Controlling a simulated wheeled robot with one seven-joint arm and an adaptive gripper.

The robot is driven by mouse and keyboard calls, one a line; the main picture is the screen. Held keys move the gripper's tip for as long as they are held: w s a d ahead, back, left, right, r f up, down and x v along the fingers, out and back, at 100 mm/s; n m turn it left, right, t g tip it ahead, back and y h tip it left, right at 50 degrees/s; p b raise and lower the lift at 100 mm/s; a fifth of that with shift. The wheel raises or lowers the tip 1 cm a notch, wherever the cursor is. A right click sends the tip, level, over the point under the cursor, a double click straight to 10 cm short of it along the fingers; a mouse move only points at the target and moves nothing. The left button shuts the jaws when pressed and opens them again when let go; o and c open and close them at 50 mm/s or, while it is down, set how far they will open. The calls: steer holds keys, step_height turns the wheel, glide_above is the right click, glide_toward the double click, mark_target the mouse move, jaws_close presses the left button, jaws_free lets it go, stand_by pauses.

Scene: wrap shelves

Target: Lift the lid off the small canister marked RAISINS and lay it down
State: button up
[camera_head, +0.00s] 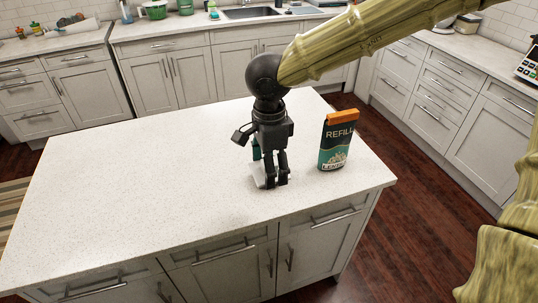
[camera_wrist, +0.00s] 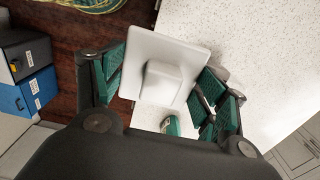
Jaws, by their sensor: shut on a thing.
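A white square lid (camera_wrist: 175,52) with a raised block on it fills the space between the green-padded fingers of my gripper (camera_wrist: 160,88) in the wrist view. My gripper is shut on it. In the head view, my gripper (camera_head: 270,180) points down over the island, and a pale piece (camera_head: 256,176) shows beside its fingertips. A small teal piece with a light label (camera_wrist: 171,125) shows past the lid in the wrist view; I cannot tell whether it belongs to the canister. No RAISINS marking is readable. The gripper hides what is directly behind it.
A dark and teal pouch marked REFILL with an orange top (camera_head: 337,142) stands right of my gripper on the island (camera_head: 130,190). The island's left side is clear. A blue box (camera_wrist: 38,92) and a dark box (camera_wrist: 25,58) show in the wrist view.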

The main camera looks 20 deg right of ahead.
steer(key=shift+s+a+r, duration=0.15)
steer(key=shift+s+a, duration=0.05)
steer(key=shift+s, duration=0.55)
steer(key=shift+s+a+r, duration=0.1)
steer(key=shift+s+a, duration=0.1)
steer(key=shift+s, duration=0.5)
steer(key=shift+r+p, duration=0.45)
steer(key=shift+p, duration=0.1)
steer(key=shift+r+p, duration=1.25)
steer(key=shift+p, duration=0.8)
steer(key=shift+f, duration=0.1)
